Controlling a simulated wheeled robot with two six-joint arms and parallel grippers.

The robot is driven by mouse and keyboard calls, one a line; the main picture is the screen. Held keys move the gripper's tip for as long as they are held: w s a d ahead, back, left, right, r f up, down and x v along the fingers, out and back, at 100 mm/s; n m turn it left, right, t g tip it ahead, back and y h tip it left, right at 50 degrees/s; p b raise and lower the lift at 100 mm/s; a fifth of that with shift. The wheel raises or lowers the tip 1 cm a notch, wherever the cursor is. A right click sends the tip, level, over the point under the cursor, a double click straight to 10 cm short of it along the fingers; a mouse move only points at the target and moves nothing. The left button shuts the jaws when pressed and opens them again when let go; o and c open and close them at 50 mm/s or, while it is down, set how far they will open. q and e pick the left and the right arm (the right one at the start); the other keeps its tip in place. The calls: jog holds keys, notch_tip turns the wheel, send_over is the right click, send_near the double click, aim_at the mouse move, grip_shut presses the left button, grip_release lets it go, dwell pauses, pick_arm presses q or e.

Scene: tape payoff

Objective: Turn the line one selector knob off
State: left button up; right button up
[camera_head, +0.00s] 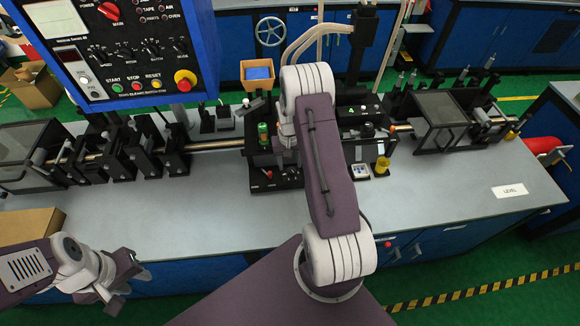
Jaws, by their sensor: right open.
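The blue control panel (205,40) stands at the upper left. My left gripper (132,283) is at the lower left, in front of the bench edge and well below the panel. Its fingers look apart, with nothing seen between them. My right arm rises through the middle of the view, and my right gripper (283,138) is mostly hidden behind it, over the bench and right of the panel. Its fingertips are not clear.
The panel also has a red main knob (109,11), green, red and yellow push buttons and a red emergency button (185,80). Black machine units on a rail line the grey bench (440,190). A brown box (30,226) sits at the bench's left. The bench's front strip is mostly clear.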

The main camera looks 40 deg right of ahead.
aim_at(291, 170)
jog(key=f, duration=0.3)
jog(key=shift+s+d, duration=0.1)
jog(key=shift+d, duration=0.1)
jog(key=shift+d+f+p, duration=0.15)
jog(key=shift+f+p, duration=0.15)
jog(key=shift+f, duration=0.15)
pick_arm(q)
jog(key=shift+s+d+r, duration=0.15)
jog(key=shift+d+r, duration=0.1)
jog(key=shift+r, duration=0.4)
jog(key=shift+a, duration=0.1)
pick_arm(e)
jog(key=shift+a, duration=0.2)
jog(key=c, duration=0.4)
jog(key=shift+d, duration=0.1)
grip_shut()
